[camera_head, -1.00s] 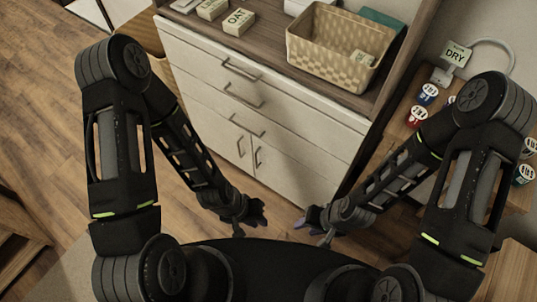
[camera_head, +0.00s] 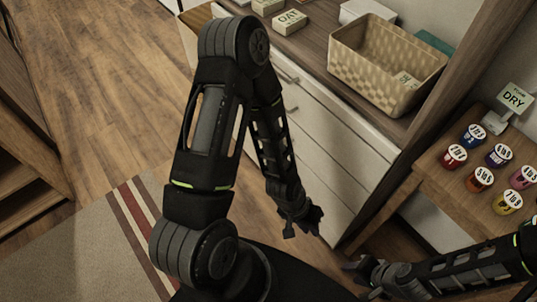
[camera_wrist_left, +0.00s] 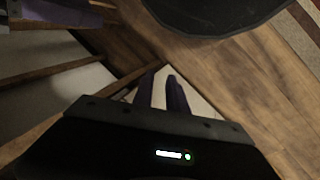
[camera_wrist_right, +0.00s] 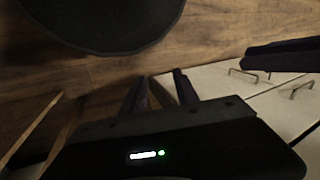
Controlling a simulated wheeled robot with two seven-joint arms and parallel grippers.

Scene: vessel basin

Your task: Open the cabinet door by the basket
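The white cabinet (camera_head: 335,140) stands under the woven basket (camera_head: 372,82). Its lower door (camera_head: 328,193) looks shut in the head view, where my left arm hides the door handles. In the right wrist view, white fronts with two bar handles (camera_wrist_right: 243,74) (camera_wrist_right: 302,87) show at right. My left gripper (camera_head: 308,222) is in front of the cabinet's lower right part, apart from it. Its fingers stand a little apart and empty. My right gripper (camera_head: 358,267) is lower and to the right, near the cabinet's right corner, with open, empty fingers.
A wooden shelf (camera_head: 428,185) with several coloured jars and a "DRY" sign (camera_head: 514,98) is at right. An "OAT" box (camera_head: 290,22) lies on the cabinet top. A striped rug (camera_head: 100,230) and open wooden floor are at left.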

